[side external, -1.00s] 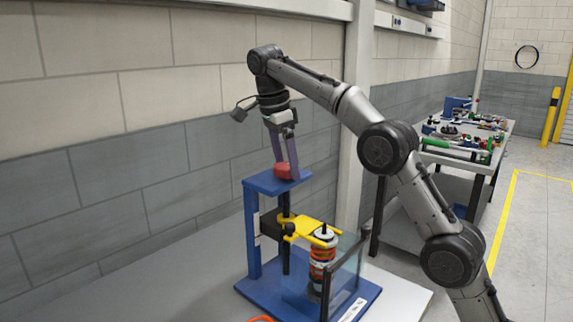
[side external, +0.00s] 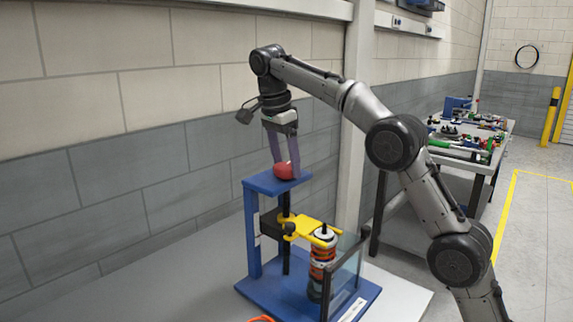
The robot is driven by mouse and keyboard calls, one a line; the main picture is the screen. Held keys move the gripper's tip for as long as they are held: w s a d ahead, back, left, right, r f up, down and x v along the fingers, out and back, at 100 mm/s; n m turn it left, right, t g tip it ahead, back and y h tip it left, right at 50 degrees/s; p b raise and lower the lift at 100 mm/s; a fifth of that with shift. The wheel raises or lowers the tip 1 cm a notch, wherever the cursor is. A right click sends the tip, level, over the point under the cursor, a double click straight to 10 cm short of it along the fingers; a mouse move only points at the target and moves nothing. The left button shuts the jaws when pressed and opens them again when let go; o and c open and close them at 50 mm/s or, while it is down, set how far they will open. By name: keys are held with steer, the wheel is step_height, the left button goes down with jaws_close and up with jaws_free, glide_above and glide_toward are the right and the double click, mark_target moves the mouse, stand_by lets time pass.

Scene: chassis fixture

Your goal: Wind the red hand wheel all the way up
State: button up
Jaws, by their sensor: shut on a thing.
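The red hand wheel (side external: 285,171) sits on top of the blue frame (side external: 262,184). My gripper (side external: 285,166) points down from above and is shut on the hand wheel, one finger on each side. Below the frame's top, a yellow forked arm (side external: 310,229) on a black carriage (side external: 270,224) reaches to the right. Its fork is at the upper end of an orange coil spring (side external: 321,258) on a damper that stands upright on the blue base. The exact contact between fork and spring is too small to tell.
A clear guard panel (side external: 347,273) with dark posts stands to the right of the spring. An orange object (side external: 261,319) is cut off at the bottom edge. The grey bench (side external: 185,285) is clear to the left. A cluttered second table (side external: 470,138) stands behind at the right.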

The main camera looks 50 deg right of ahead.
steer(key=n+t, duration=0.1)
steer(key=n, duration=0.4)
steer(key=n+t, duration=0.1)
steer(key=n, duration=0.4)
steer(key=shift+n+y, duration=0.3)
steer(key=shift+n, duration=0.1)
steer(key=shift+n+t, duration=0.3)
steer(key=shift+n, duration=1.7)
steer(key=shift+y, duration=0.3)
steer(key=shift+n, duration=0.6)
steer(key=n+y, duration=0.1)
steer(key=n, duration=0.4)
steer(key=n+y, duration=0.1)
steer(key=n, duration=0.4)
steer(key=shift+n, duration=0.3)
steer(key=n+y, duration=0.1)
steer(key=n, duration=0.3)
steer(key=shift+n+g, duration=0.3)
steer(key=shift+g, duration=0.1)
steer(key=shift+n, duration=0.4)
